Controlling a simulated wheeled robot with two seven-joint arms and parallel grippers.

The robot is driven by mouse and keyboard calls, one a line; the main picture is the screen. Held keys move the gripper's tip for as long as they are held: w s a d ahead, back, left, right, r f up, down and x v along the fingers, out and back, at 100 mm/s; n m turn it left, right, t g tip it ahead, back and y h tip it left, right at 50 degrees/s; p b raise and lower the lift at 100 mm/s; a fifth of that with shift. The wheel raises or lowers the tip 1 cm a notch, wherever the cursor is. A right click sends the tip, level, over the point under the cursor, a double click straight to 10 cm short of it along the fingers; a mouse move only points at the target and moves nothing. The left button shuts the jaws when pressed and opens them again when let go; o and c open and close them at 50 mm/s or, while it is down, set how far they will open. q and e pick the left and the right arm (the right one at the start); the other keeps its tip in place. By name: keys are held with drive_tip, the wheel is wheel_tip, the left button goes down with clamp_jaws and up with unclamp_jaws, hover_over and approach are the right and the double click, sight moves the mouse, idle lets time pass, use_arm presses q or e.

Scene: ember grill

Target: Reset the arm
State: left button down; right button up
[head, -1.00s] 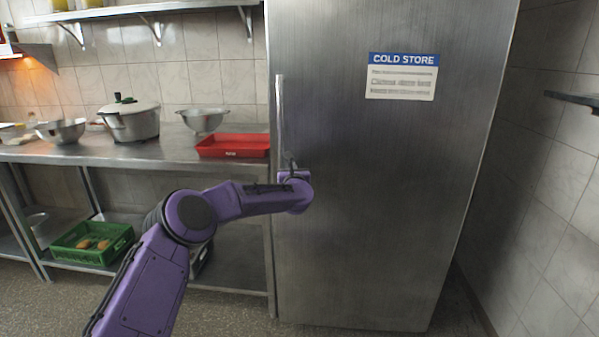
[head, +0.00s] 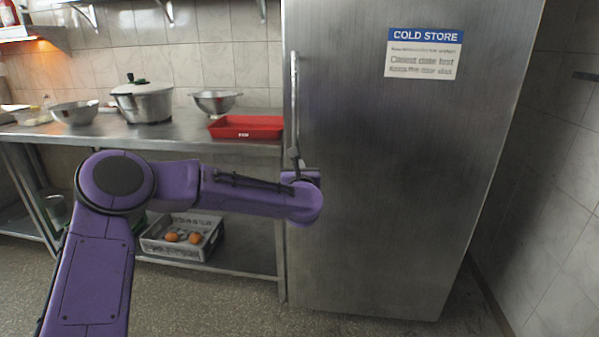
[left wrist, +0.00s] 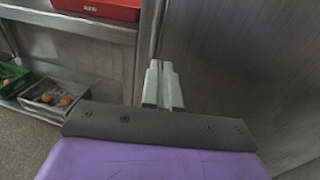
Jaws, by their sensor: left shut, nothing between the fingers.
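My left arm reaches in from the left in the head view, and its left gripper (head: 296,157) points at the cold store door, close to the lower end of the upright handle (head: 294,95). The left wrist view shows the gripper's two pale fingers (left wrist: 163,82) together with nothing between them. I cannot tell whether the fingertips touch the handle. The steel cold store (head: 390,190) has its door shut and bears a blue and white sign (head: 424,53). My right gripper is not in view.
A steel counter (head: 185,139) left of the cold store carries a red tray (head: 246,127), a lidded pot (head: 144,102) and metal bowls. A grey crate (head: 158,249) with eggs is on the lower shelf. A green crate (left wrist: 12,78) shows beside it in the wrist view. Floor is clear in front.

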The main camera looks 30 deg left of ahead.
use_arm(q)
drive_tip(key=s+d+f+m+g+h+p, duration=0.15)
drive_tip(key=s+d+f+m, duration=0.25)
drive_tip(key=f+m, duration=0.4)
drive_tip(key=s+d+f+m+g+h+p, duration=0.1)
drive_tip(key=s+d+f+m+h, duration=0.25)
drive_tip(key=f+m, duration=0.45)
drive_tip(key=s+d+f+m+g+h+p, duration=0.1)
drive_tip(key=s+d+f+m, duration=0.4)
drive_tip(key=f+m, duration=0.35)
drive_tip(key=s+f+m+g+p, duration=0.2)
drive_tip(key=s+f+m, duration=0.1)
drive_tip(key=s, duration=0.8)
drive_tip(key=s+a+f+m+g+p, duration=0.1)
drive_tip(key=s+f+m+g+p, duration=0.1)
drive_tip(key=s, duration=0.9)
drive_tip(key=s+a+f+m+g+p, duration=0.1)
drive_tip(key=s+f+m+g, duration=0.3)
drive_tip(key=s, duration=0.8)
wheel_tip(320, 180, down, 2)
drive_tip(key=shift+a+f+m+h+p, duration=0.2)
drive_tip(key=shift+m+h+p, duration=0.25)
drive_tip(key=shift+m, duration=0.8)
drive_tip(key=shift+w, duration=0.15)
